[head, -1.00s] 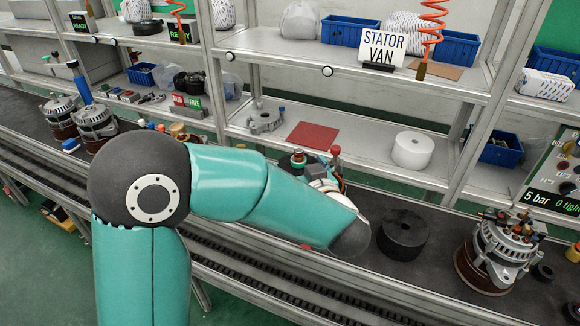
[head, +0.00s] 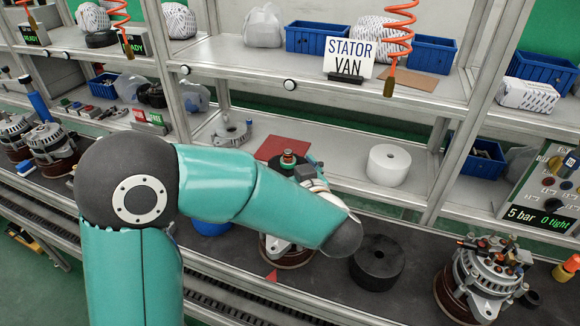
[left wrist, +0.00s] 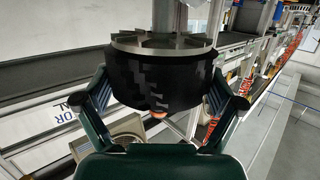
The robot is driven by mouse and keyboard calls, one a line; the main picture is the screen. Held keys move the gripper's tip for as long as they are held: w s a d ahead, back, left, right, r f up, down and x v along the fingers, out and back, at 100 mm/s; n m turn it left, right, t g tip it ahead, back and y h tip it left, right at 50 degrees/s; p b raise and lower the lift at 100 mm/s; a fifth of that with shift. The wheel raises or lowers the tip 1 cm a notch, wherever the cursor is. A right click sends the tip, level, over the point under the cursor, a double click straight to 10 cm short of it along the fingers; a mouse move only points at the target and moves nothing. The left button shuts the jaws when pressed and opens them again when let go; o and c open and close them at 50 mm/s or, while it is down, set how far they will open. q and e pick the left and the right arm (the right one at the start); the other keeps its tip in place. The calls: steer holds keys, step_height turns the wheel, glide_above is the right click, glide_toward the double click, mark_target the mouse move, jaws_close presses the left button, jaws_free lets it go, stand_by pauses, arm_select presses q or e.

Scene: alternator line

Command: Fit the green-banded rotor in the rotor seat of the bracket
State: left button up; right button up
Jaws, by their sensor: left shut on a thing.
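In the left wrist view my left gripper (left wrist: 160,105) is shut on a dark round rotor (left wrist: 150,80) with a metal claw top and an upright shaft. In the head view the green-banded top of the rotor (head: 288,157) shows just above my left forearm, beside the partly hidden gripper (head: 305,172). Below the forearm, a silver bracket (head: 275,246) on a red-brown base stands on the dark bench. My forearm hides most of it, including the seat. I cannot tell the gap between rotor and bracket. My right gripper is out of view.
A black ring (head: 377,263) and an assembled alternator (head: 485,275) stand on the bench to the right. A white roll (head: 388,165) and a red mat (head: 268,149) lie on the shelf behind. A blue object (head: 211,228) shows left of the bracket.

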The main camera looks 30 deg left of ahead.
arm_select(q)
steer(key=shift+a+r, duration=0.1)
steer(key=shift+r, duration=0.25)
steer(key=shift+p, duration=0.3)
steer(key=shift+s+f+b, duration=0.1)
steer(key=shift+f+b, duration=2)
steer(key=shift+f, duration=0.85)
steer(key=shift+s+p, duration=0.1)
steer(key=shift+p, duration=0.4)
steer(key=shift+d+f+b, duration=0.2)
steer(key=shift+f+b, duration=2.15)
steer(key=shift+f, duration=0.85)
stand_by(0.4)
steer(key=o, duration=1.4)
steer(key=shift+c, duration=0.2)
steer(key=shift+o, duration=0.5)
steer(key=shift+s+f, duration=0.1)
